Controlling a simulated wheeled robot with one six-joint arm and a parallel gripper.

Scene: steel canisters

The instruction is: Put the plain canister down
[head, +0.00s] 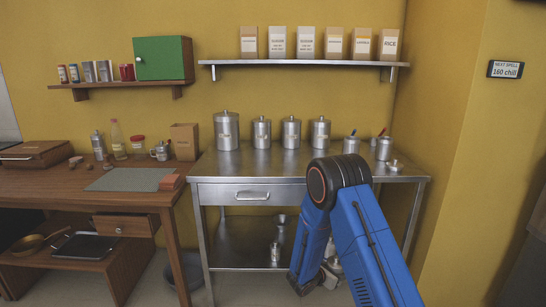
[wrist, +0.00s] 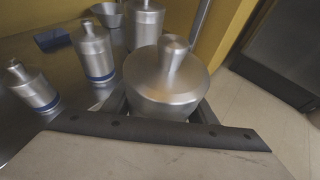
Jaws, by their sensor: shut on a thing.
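The plain canister (wrist: 165,88), steel with a domed lid and a knob, is between the fingers of my gripper (wrist: 160,108) in the wrist view. My gripper is shut on it. No band shows on its visible part, but its lower part is hidden by the gripper. It looks upright; I cannot tell whether its base touches the shelf. In the head view, my blue arm reaches down in front of the steel table's right side and hides most of the gripper and canister.
In the wrist view, blue-banded canisters (wrist: 93,52) (wrist: 35,88) stand left on a steel surface. Another canister (wrist: 147,22) stands close behind the held one. A funnel (wrist: 108,14) and blue block (wrist: 52,38) lie farther back. The steel table's lower shelf (head: 235,258) has bare room left.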

